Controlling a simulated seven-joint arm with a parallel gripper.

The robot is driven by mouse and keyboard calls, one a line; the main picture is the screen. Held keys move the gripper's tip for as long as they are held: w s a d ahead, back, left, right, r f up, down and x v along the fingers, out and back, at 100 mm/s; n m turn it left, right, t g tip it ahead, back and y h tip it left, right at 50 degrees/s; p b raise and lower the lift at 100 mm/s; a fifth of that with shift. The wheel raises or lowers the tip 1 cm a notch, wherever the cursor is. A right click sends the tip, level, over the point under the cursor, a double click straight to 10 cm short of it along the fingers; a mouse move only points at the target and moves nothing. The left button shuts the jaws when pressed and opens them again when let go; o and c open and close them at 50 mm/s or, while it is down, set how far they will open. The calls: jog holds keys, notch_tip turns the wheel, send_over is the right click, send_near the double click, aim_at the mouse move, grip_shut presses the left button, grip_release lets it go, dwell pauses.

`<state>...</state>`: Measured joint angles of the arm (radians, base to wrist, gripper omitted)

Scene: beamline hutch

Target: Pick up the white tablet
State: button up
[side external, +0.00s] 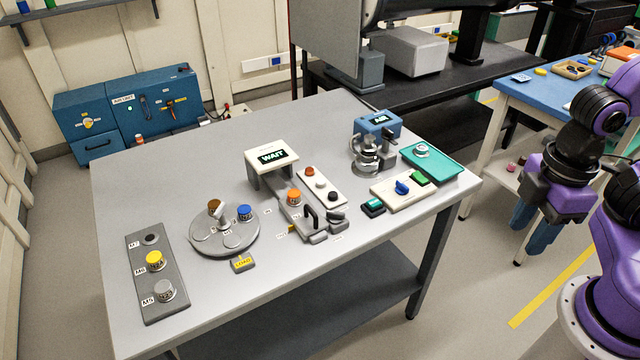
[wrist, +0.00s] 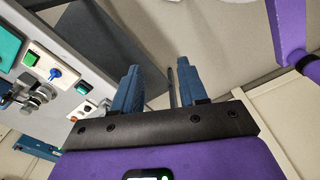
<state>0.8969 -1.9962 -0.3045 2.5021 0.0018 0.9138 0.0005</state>
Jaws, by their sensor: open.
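The white tablet (side external: 321,183) sits in the middle of a pale three-place strip (side external: 334,199) on the grey table. An orange tablet (side external: 309,172) and a black tablet (side external: 333,195) sit on either side of it. In the wrist view, the strip (wrist: 88,108) is small at the left, and I cannot clearly make out the white tablet there. My gripper (side external: 528,228) hangs off the table's right side, well away from the strip, with its blue fingers pointing down. In the wrist view, its fingers (wrist: 158,68) are apart with nothing between them.
Between my gripper and the strip stand a teal tray (side external: 445,166), a white panel with a blue knob (side external: 390,200) and a blue-topped instrument (side external: 377,124). A WAIT display (side external: 271,157) stands left of the strip. The front edge of the grey table (side external: 290,270) is mostly bare.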

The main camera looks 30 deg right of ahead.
jog(key=shift+o, duration=1.3)
jog(key=w+a+r+m+t+h, duration=0.1)
jog(key=w+a+m, duration=0.55)
jog(key=w, duration=0.55)
jog(key=w+a+m+t+h, duration=0.1)
jog(key=w+a+m, duration=0.5)
jog(key=w, duration=0.7)
jog(key=m+h, duration=0.2)
jog(key=m, duration=0.9)
send_over(321, 181)
jog(key=s+a, duration=0.1)
jog(key=a, duration=0.1)
notch_tip(321, 181, down, 17)
jog(key=shift+s+r, duration=0.1)
jog(key=shift+t, duration=0.3)
jog(key=shift+s+x, duration=0.2)
jog(key=shift+x, duration=2.4)
jog(key=shift+a, duration=0.1)
